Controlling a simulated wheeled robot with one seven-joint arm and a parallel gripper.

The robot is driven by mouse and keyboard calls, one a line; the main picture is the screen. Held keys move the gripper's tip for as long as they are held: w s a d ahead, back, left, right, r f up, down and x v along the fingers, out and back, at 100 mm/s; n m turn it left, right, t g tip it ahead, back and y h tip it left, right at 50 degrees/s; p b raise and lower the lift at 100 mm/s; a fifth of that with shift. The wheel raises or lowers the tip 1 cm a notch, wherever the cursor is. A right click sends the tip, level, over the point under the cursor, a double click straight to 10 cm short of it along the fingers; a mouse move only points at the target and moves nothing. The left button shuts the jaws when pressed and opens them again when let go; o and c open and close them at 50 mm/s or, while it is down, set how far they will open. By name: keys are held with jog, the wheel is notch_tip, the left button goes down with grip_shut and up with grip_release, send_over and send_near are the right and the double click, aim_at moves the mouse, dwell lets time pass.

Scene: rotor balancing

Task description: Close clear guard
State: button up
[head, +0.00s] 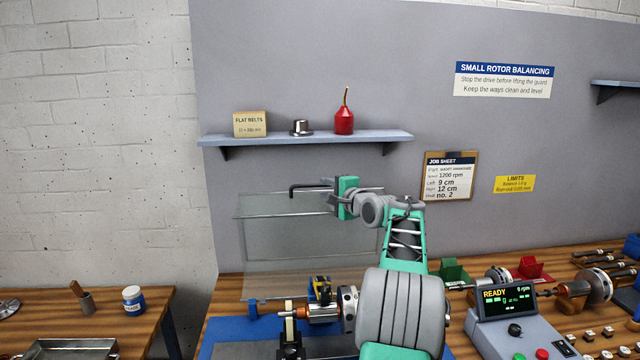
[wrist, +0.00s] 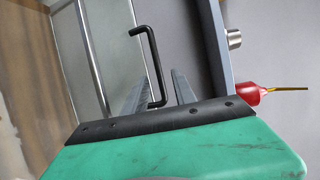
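The clear guard (head: 285,240) stands raised behind the balancing machine in the head view, a see-through panel with thin metal edges. Its black bar handle (head: 305,188) is at the top edge. In the wrist view the handle (wrist: 151,60) is a bent black rod, and the guard's frame and panel (wrist: 88,50) are to its left. My gripper (head: 328,193) is at the handle's right end. In the wrist view its two grey fingers (wrist: 160,92) are apart, and one end of the handle shows between them. Whether they touch it I cannot tell.
The rotor (head: 322,313) sits on the machine below the guard, partly hidden by my arm. A shelf (head: 290,138) with a red oil can (head: 344,121) is above and behind. A control box (head: 520,325) reading READY and 0 rpm stands at right.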

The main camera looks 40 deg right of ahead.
aim_at(317, 186)
jog(key=x, duration=0.2)
jog(key=p+x, duration=0.1)
jog(key=shift+w+a+f, duration=0.15)
jog(key=shift+w, duration=0.3)
jog(key=shift+s, duration=0.1)
jog(key=shift+c, duration=0.3)
grip_shut()
jog(key=shift+f, duration=0.1)
dwell(0.4)
